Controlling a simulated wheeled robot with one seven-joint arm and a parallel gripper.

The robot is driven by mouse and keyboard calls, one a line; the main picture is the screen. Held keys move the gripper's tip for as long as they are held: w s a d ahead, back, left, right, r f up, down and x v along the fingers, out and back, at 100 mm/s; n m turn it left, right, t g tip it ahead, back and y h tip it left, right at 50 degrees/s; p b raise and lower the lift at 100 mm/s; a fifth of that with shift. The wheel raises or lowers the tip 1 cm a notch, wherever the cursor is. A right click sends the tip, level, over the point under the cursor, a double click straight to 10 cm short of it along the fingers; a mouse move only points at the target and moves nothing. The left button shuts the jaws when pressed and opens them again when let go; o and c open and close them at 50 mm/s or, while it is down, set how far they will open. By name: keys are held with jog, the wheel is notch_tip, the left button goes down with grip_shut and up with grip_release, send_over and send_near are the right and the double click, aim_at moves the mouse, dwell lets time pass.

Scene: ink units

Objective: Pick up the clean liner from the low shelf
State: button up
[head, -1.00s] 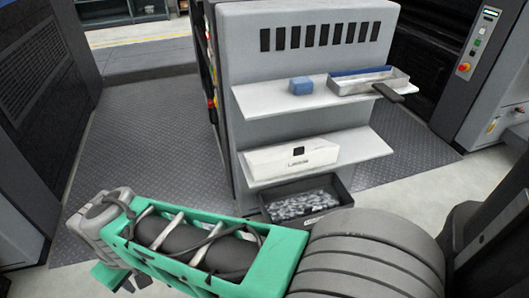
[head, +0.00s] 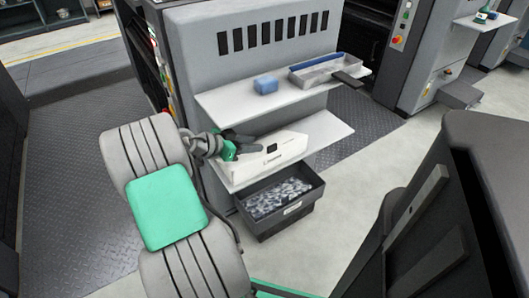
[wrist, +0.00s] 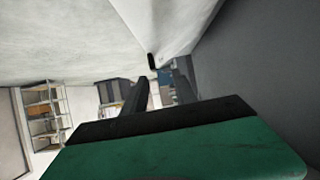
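The clean liner, a long white box-like piece (head: 275,156) with a small black square and printing on its front, sits on the low white shelf (head: 325,135). My gripper (head: 243,143) is at the liner's left end in the head view, and its dark fingers overlap the liner's upper left edge. In the wrist view the two dark fingers (wrist: 160,88) stand apart with background showing between them, so it is open and empty. Pale surfaces fill the top of the wrist view, and I cannot tell which belong to the liner. Contact is unclear.
A dark bin (head: 262,227) with crumpled grey-white pieces is below the low shelf. Open floor (head: 305,250) lies to the right of it.

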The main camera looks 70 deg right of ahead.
aim_at(270, 146)
jog(key=x, duration=0.2)
jog(key=b+x, duration=0.1)
jog(key=x, duration=0.2)
jog(key=s+a+b+x, duration=0.1)
jog(key=x, duration=0.2)
jog(key=shift+s+f, duration=0.1)
jog(key=shift+s, duration=0.1)
grip_shut()
jog(key=shift+w, duration=0.1)
dwell(0.9)
